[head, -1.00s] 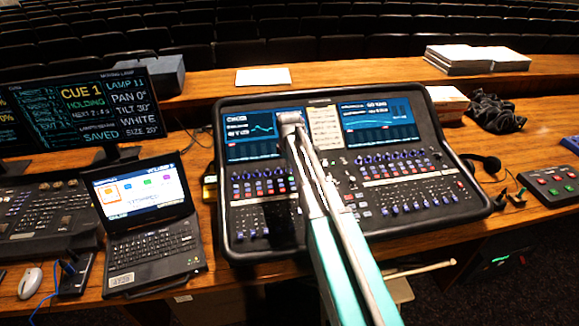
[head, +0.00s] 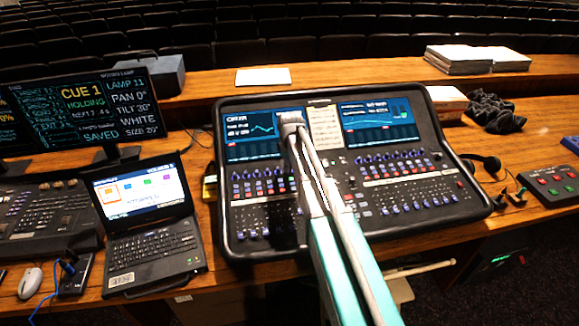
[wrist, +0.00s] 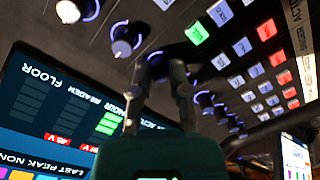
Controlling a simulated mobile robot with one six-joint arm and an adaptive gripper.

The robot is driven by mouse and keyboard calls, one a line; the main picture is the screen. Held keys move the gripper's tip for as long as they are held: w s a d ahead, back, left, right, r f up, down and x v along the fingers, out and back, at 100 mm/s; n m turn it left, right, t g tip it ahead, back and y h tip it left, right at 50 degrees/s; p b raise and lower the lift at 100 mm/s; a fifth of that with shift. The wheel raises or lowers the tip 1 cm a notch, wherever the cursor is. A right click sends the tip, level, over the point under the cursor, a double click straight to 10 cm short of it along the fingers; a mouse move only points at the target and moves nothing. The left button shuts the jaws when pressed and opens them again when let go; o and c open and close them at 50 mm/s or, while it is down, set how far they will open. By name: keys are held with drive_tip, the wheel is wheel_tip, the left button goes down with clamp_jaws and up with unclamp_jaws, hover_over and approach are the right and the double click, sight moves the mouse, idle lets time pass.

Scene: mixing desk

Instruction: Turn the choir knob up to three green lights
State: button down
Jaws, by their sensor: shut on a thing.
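The mixing desk (head: 226,205) lies in the middle of the head view, with rows of small knobs under its screens. In the wrist view my gripper (wrist: 166,66) is shut on a small knob, the choir knob by the task, which the fingers mostly hide. The desk's screen (wrist: 60,105) shows upside down at the left. It has columns of level blocks, and a short stack of green lights (wrist: 109,122) is lit in one column, seemingly three. The column's label is partly covered and hard to read.
Neighbouring knobs (wrist: 127,40) with lit rings stand close to my fingers. Lit square buttons (wrist: 197,33) fill the panel beyond. A laptop (head: 145,225) stands left of the desk, a red and green button box (head: 552,186) right of it.

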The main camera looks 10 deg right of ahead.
drive_tip(key=c, duration=0.6)
unclamp_jaws()
